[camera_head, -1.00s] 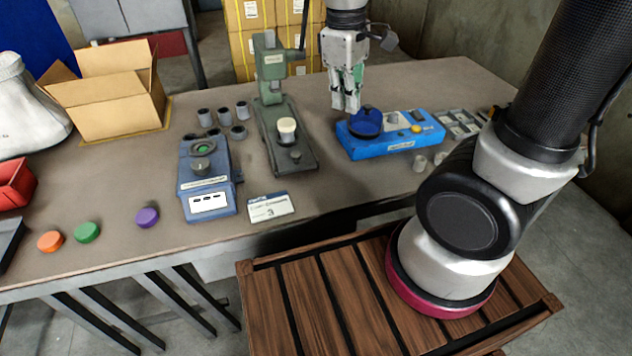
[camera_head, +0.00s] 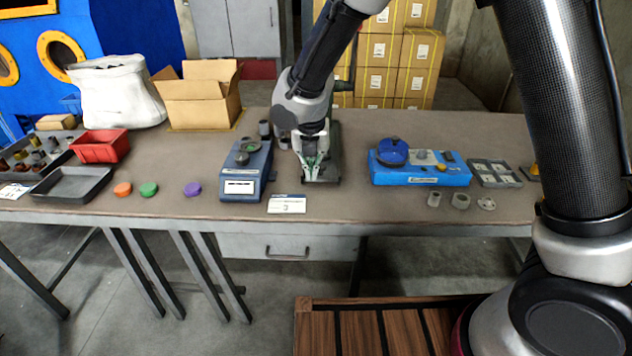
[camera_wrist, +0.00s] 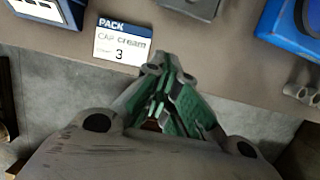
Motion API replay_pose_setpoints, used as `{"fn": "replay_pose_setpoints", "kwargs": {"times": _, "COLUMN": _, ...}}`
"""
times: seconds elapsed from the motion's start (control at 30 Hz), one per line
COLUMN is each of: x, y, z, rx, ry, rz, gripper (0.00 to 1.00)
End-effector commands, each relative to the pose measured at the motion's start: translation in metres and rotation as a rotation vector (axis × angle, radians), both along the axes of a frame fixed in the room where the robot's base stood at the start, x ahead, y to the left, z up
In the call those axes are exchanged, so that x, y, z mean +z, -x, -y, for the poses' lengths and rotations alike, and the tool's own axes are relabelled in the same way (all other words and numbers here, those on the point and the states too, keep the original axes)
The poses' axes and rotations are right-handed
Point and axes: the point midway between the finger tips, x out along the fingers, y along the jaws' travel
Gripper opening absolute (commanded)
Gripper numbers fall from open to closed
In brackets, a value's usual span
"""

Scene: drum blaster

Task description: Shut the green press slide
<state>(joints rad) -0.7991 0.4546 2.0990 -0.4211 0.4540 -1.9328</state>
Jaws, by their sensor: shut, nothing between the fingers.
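The green press (camera_head: 334,158) stands on the table, mostly hidden behind my arm in the head view; part of its base shows to the right of my gripper. My gripper (camera_head: 314,176) is shut and empty, pointing down at the front end of the press. In the wrist view my gripper (camera_wrist: 163,72) shows with the floor below it, just off the table's front edge. A grey corner of the press base (camera_wrist: 192,7) shows at the top. The slide, its knob and the cream piece are hidden now, so I cannot tell the slide's position or any contact.
A blue-grey device (camera_head: 246,172) stands left of the press, and a bright blue station (camera_head: 420,174) right of it. A "PACK" card (camera_head: 287,204) lies in front; it also shows in the wrist view (camera_wrist: 122,42). Loose grey rings (camera_head: 460,201) lie at the right.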

Motion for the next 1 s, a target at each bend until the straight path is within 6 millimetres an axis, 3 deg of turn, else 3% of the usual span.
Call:
{"fn": "replay_pose_setpoints", "kwargs": {"times": 0.17, "x": -0.017, "y": -0.004, "z": 0.001, "rx": 0.012, "ry": 0.007, "rz": -0.003, "gripper": 0.0}}
{"fn": "replay_pose_setpoints", "kwargs": {"times": 0.57, "x": -0.097, "y": -0.023, "z": 0.003, "rx": 0.008, "ry": 0.007, "rz": -0.005, "gripper": 0.0}}
{"fn": "replay_pose_setpoints", "kwargs": {"times": 0.8, "x": -0.097, "y": -0.056, "z": 0.003, "rx": 0.006, "ry": 0.004, "rz": 0.0, "gripper": 0.0}}
{"fn": "replay_pose_setpoints", "kwargs": {"times": 1.0, "x": -0.096, "y": -0.064, "z": 0.003, "rx": 0.008, "ry": 0.003, "rz": -0.001, "gripper": 0.0}}
